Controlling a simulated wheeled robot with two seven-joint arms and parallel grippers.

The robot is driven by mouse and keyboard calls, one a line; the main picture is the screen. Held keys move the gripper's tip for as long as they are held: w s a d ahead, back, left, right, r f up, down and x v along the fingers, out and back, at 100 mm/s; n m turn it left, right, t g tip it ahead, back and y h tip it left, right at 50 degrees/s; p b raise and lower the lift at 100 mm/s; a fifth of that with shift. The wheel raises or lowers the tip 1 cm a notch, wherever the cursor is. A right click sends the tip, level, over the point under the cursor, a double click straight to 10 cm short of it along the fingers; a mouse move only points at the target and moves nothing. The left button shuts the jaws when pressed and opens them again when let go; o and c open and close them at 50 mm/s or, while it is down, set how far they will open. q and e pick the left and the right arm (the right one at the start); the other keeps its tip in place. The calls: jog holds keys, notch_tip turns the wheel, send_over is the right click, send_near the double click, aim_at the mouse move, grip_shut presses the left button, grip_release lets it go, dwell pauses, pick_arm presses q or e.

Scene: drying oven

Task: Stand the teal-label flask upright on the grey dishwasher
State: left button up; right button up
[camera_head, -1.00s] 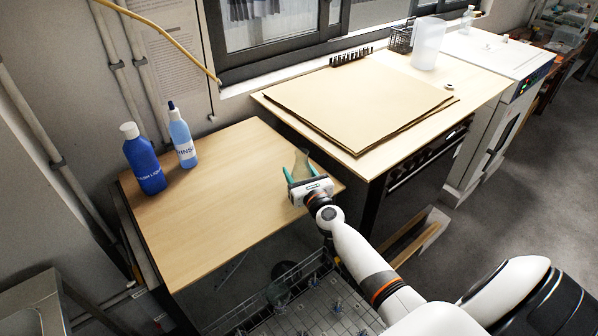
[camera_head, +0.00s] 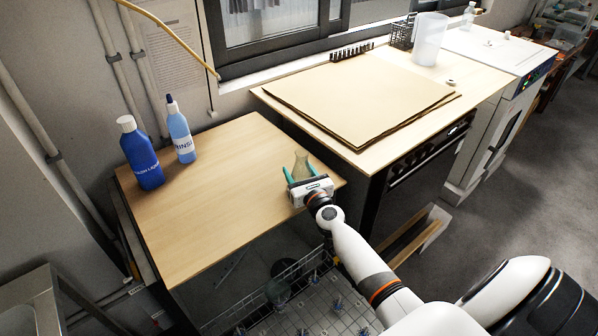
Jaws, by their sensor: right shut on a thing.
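A clear flask (camera_head: 301,163) shows its narrow neck just beyond my right gripper (camera_head: 301,174), over the right end of the lower wooden top. My right gripper is shut on the flask, with one green finger on each side of it. The flask looks about upright. Its lower part and any label are hidden behind the gripper, so I cannot tell if its base touches the wood. The lower wooden top (camera_head: 215,205) covers a unit with a wire rack (camera_head: 300,310) out in front, which looks like the dishwasher. My left gripper is not in view.
A dark blue bottle (camera_head: 142,157) and a light blue bottle (camera_head: 181,137) stand at the back left of the lower top. Its middle is clear. The higher counter at right carries brown sheets (camera_head: 360,95), a black rack (camera_head: 351,53) and a clear container (camera_head: 429,40).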

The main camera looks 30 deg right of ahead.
jog(key=o, duration=1.2)
jog(key=shift+s+a+f, duration=0.1)
jog(key=shift+s, duration=0.4)
jog(key=s, duration=0.3)
jog(key=s+a, duration=0.1)
jog(key=s, duration=0.3)
jog(key=s+a, duration=0.1)
jog(key=s, duration=0.2)
jog(key=shift+s, duration=0.4)
